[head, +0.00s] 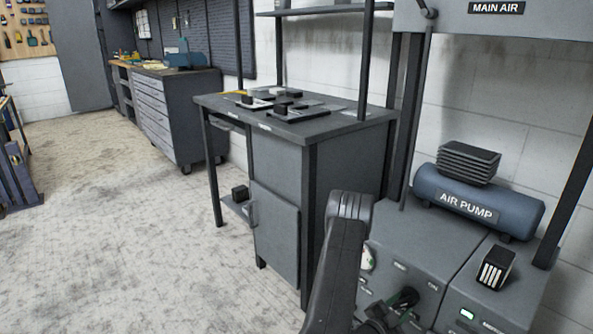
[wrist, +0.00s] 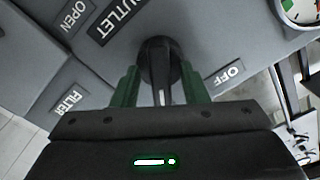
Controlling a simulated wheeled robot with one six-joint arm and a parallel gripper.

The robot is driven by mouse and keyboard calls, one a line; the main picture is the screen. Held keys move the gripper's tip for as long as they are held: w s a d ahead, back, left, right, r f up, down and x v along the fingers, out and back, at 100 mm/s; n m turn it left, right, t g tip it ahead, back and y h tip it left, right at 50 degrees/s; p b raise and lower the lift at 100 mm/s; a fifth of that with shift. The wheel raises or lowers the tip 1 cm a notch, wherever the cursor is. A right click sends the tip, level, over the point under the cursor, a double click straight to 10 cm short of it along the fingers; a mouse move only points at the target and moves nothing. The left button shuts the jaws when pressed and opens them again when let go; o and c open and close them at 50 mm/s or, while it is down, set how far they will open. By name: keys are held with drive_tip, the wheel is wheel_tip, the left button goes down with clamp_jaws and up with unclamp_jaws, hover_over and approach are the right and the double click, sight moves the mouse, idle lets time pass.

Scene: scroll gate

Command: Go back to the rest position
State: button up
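My gripper (wrist: 159,82) shows two green fingers set apart in the wrist view. A black lever knob (wrist: 158,58) on the grey panel (wrist: 225,40) stands between them, with a narrow gap visible on each side. The labels around it read OUTLET, OPEN, OFF and FILTER. In the head view my gripper (head: 396,312) is low at the front of the same grey cabinet, next to the dark knob (head: 406,297). My own arm hides part of the cabinet's left side there.
A blue AIR PUMP tank (head: 475,203) lies on the cabinet top, with a small striped block (head: 495,268) in front. A round gauge (wrist: 302,10) is beside the panel labels. A grey workbench (head: 310,128) stands left of my arm. The floor (head: 120,230) farther left is open.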

drive_tip(key=n+p, duration=0.3)
drive_tip(key=shift+s+a+r, duration=0.1)
drive_tip(key=shift+s+r, duration=0.05)
drive_tip(key=shift+r, duration=0.05)
drive_tip(key=n+p, duration=0.3)
drive_tip(key=p, duration=0.1)
drive_tip(key=shift+n+p, duration=0.3)
drive_tip(key=shift+n, duration=0.1)
drive_tip(key=v, duration=1.3)
drive_tip(key=shift+s+a+f+p, duration=0.2)
drive_tip(key=shift+s+f+p, duration=0.05)
drive_tip(key=shift+s+p, duration=0.1)
drive_tip(key=shift+w, duration=0.2)
